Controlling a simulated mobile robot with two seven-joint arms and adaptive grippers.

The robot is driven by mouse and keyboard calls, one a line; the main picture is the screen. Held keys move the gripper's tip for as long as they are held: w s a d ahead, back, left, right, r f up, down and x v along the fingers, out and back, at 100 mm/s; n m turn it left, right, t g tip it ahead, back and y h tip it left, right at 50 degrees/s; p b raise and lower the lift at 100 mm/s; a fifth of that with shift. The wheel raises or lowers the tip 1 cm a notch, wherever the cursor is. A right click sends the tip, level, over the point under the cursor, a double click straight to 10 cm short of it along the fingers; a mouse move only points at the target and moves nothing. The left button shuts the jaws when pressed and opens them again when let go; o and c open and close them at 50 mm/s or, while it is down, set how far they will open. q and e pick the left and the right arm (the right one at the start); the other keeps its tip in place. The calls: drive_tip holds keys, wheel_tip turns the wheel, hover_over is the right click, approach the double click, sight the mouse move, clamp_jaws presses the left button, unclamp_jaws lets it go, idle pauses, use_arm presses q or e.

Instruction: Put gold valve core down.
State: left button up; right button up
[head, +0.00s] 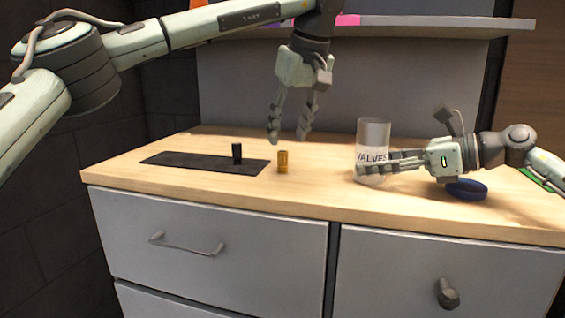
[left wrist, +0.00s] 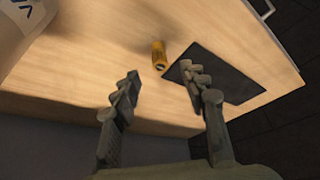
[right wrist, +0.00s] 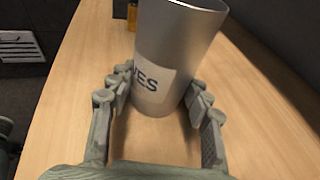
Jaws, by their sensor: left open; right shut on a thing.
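The gold valve core (head: 283,162) stands upright on the wooden counter, just right of the black mat's end. It also shows in the left wrist view (left wrist: 159,55), apart from the fingers. My left gripper (head: 290,138) is open and empty, pointing down above and behind the gold core. My right gripper (head: 376,165) is shut on the grey cup labelled "VALVES" (head: 374,134), its fingers on either side of the cup (right wrist: 180,50) in the right wrist view. The cup is upright at the counter; its inside is hidden.
A black mat (head: 190,161) lies at the counter's left with a small black cylinder (head: 237,153) upright on it. A dark blue round object (head: 466,190) lies under my right wrist. A shelf (head: 430,27) runs above the back. The counter between core and cup is clear.

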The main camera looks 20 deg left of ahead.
sight(284, 151)
use_arm(q)
drive_tip(key=shift+x, duration=3.5)
clamp_jaws()
